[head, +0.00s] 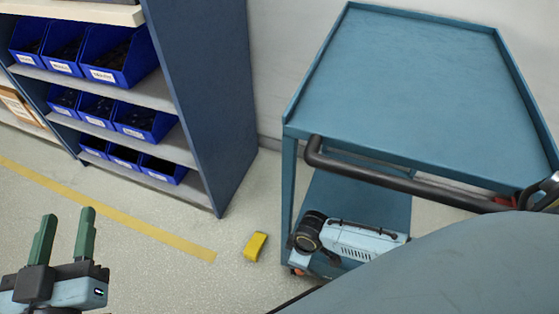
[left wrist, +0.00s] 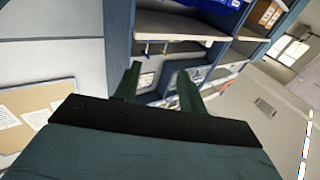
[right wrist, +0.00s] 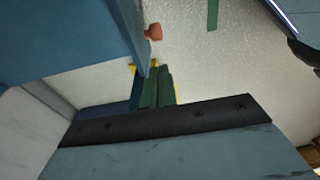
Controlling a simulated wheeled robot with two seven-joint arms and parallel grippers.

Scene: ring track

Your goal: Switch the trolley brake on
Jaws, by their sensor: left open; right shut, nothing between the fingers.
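The blue trolley (head: 410,70) stands at the right in the head view, with a flat rimmed top and a black push handle (head: 400,180). A small red part (head: 505,200) shows under the handle's right end, and an orange-red bit (head: 297,271) shows low at its left corner. I cannot tell which is the brake. In the right wrist view a red knob-like part (right wrist: 154,32) juts from a blue panel. My right gripper (right wrist: 155,75) is shut and empty, close below it, apart from it. My left gripper (head: 66,220) is open and empty over the floor, far from the trolley.
A light blue device (head: 365,240) lies on the trolley's lower shelf. A yellow block (head: 255,246) is on the floor beside it. A blue shelf unit (head: 205,90) with several blue bins stands at the left. Floor between shelf and trolley is mostly clear.

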